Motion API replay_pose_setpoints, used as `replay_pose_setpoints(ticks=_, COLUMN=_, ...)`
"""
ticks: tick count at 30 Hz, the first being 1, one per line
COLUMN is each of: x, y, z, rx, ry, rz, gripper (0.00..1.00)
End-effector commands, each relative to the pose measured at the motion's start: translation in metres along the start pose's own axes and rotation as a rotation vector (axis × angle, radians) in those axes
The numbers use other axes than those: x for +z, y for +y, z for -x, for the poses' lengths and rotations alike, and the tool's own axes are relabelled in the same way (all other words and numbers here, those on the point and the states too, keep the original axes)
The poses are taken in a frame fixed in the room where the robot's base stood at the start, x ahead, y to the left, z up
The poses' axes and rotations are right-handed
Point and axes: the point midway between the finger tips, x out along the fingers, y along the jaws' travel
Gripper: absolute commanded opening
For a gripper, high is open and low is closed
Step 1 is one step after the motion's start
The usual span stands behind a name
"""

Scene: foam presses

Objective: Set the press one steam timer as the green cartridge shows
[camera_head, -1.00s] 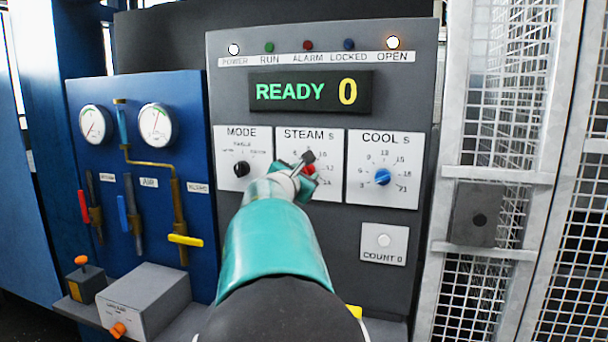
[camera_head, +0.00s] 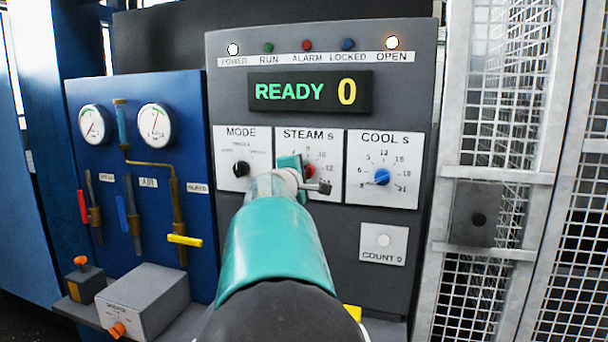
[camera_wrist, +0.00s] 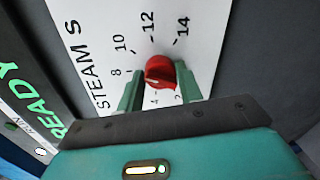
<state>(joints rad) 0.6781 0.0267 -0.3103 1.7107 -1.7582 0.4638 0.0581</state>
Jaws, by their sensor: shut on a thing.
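The press one steam timer is the red knob (camera_head: 309,171) on the white STEAM s plate (camera_head: 326,140) in the head view. In the wrist view the red knob (camera_wrist: 160,70) sits between the two green fingers of my gripper (camera_wrist: 160,88), which are shut on its sides. The numbers 8, 10, 12 and 14 show around it, with 2 and 4 partly visible near the fingers. A pale mark shows on the knob's near edge, but I cannot tell its exact setting. My gripper (camera_head: 300,174) hides part of the dial in the head view. No green cartridge is in view.
The MODE knob (camera_head: 241,169) is close on the left and the blue COOL knob (camera_head: 382,177) on the right. The display (camera_head: 310,92) reads READY 0, and the POWER and OPEN lamps are lit. A mesh fence (camera_head: 508,130) stands at the right.

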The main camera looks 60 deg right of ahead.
Motion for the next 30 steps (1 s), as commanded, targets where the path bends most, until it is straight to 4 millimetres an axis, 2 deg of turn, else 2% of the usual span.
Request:
replay_pose_setpoints(ticks=12, x=-0.0003, y=0.0009, z=0.0010, rx=-0.003, ry=0.019, rz=-0.244, gripper=0.13)
replay_pose_setpoints(ticks=30, x=-0.0001, y=0.0010, z=0.0010, rx=-0.004, ry=0.021, rz=-0.289, gripper=0.13)
